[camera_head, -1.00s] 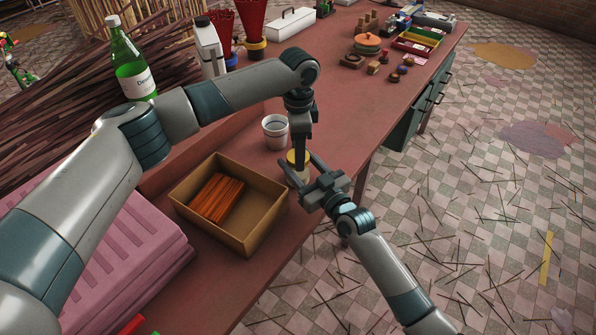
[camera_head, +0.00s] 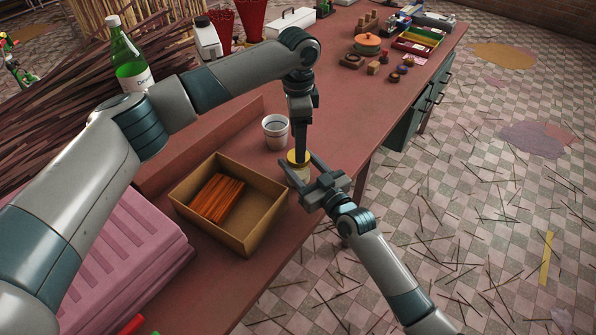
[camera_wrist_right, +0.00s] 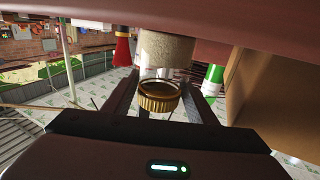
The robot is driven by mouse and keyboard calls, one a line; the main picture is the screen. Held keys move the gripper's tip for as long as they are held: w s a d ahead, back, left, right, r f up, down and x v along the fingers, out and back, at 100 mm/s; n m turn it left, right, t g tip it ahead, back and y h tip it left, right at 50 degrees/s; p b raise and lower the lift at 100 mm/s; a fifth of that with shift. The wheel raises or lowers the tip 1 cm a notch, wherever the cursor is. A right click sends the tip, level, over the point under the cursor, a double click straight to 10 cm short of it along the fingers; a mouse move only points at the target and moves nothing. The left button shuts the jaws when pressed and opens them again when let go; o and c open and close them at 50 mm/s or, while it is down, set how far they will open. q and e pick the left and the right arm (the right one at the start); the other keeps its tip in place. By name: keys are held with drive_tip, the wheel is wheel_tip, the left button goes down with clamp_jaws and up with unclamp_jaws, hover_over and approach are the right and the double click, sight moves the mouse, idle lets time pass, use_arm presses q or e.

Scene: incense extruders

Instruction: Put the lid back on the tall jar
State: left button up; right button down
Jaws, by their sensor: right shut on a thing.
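The tall jar (camera_wrist_right: 165,50) is glass with pale beige contents; the right wrist view shows it upside down.
An open cardboard box (camera_head: 255,228) with orange sticks is at the front left. A green bottle (camera_head: 127,60) stands behind my left arm.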

use_arm(q)
drive_tip(key=shift+r, duration=0.15)
drive_tip(key=o, duration=0.6)
drive_tip(key=shift+c, duration=0.2)
wheel_tip(320, 180, up, 12)
idle(0.4)
use_arm(e)
drive_tip(key=c, duration=0.7)
unclamp_jaws()
drive_tip(key=shift+o, duration=0.2)
drive_tip(key=shift+s, duration=0.1)
